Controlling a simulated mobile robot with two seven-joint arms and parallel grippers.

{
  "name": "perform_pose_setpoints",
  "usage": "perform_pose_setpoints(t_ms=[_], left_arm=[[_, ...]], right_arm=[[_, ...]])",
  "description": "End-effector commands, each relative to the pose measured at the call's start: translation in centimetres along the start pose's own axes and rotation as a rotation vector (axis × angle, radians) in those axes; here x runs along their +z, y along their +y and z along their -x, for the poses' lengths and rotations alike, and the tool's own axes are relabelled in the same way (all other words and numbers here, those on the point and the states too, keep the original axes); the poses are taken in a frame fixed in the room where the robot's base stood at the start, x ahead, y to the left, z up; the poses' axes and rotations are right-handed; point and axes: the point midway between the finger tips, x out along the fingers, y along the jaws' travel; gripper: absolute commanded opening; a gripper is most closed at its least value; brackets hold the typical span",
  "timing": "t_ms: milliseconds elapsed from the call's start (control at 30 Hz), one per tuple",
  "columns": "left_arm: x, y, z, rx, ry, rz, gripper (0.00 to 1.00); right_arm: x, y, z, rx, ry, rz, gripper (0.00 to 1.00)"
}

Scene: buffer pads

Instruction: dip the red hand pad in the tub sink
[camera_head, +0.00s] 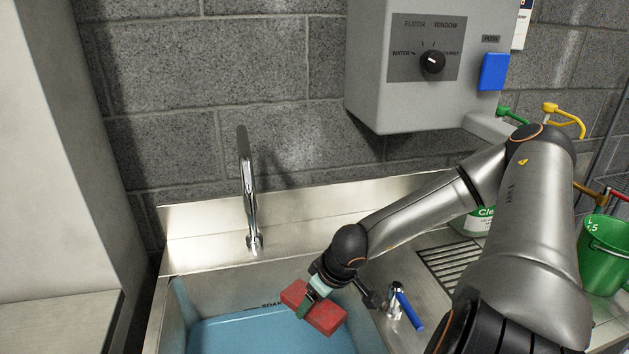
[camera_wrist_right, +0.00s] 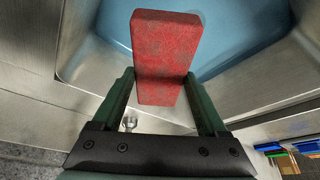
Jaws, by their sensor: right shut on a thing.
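The red hand pad (camera_head: 326,315) is held by my right gripper (camera_head: 308,300) over the tub sink (camera_head: 178,300). The right wrist view shows the red pad (camera_wrist_right: 165,45) between the two green fingers of the right gripper (camera_wrist_right: 161,95). Blue water (camera_head: 265,332) lies in the tub below the pad. From these views I cannot tell whether the pad touches the water. My left gripper is not in view.
A chrome faucet (camera_head: 249,195) stands at the sink's back edge. A blue-handled valve (camera_head: 408,308) is right of the tub. A grey dispenser (camera_head: 425,95) hangs above. A green bucket (camera_head: 603,262) stands at the far right.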

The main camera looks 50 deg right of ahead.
Motion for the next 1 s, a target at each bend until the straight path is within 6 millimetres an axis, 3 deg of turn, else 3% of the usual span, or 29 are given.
perform_pose_setpoints(t_ms=[600,1000], left_arm=[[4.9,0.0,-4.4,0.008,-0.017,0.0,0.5],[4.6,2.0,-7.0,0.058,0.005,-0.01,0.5]], right_arm=[[3.1,-0.1,-7.3,-0.001,-0.001,-0.002,0.21],[4.9,-0.1,-11.8,-0.001,-0.001,-0.002,0.21]])
